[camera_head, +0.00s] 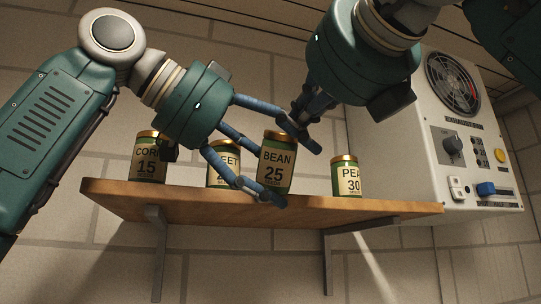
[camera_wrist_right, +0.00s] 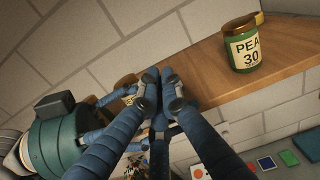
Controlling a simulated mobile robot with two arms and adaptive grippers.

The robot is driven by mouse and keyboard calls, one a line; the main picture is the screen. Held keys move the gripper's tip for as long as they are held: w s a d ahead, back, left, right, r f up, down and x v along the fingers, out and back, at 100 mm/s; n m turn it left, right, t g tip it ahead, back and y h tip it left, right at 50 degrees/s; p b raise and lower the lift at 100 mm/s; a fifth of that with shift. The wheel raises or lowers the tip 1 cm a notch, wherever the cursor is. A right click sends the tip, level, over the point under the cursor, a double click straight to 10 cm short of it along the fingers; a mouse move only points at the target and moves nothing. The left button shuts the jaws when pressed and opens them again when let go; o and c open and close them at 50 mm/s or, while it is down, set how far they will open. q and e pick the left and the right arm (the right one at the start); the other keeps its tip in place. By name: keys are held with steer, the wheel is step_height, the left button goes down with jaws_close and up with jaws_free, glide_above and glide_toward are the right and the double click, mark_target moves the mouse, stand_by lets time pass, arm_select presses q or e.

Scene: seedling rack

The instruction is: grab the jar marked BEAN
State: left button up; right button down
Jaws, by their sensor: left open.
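The BEAN jar (camera_head: 277,162), green with a gold lid and a cream label reading 25, stands upright on the wooden shelf (camera_head: 300,207). My left gripper (camera_head: 289,174) is open, reaching in from the left. One finger passes across the jar's lower front and another by its upper right; I cannot tell whether they touch it. My right gripper (camera_head: 308,112) is above and right of the jar, partly overlapped by a left finger. In the right wrist view its fingertips (camera_wrist_right: 161,78) are together, with nothing seen between them. The BEAN jar's label is not readable there.
The CORN jar (camera_head: 147,157) and a partly hidden jar reading "EET" (camera_head: 222,155) stand left of the BEAN jar. The PEA jar (camera_head: 346,176) stands to the right, with bare shelf between. A white fan box (camera_head: 420,170) with knobs is on the right.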

steer(key=shift+w+f, duration=0.15)
steer(key=shift+f, duration=0.1)
arm_select(q)
steer(key=c, duration=1)
steer(key=shift+w, duration=0.2)
steer(key=shift+c, duration=0.3)
arm_select(e)
steer(key=shift+w+r, duration=0.1)
steer(key=shift+r, duration=0.6)
steer(key=v, duration=1.2)
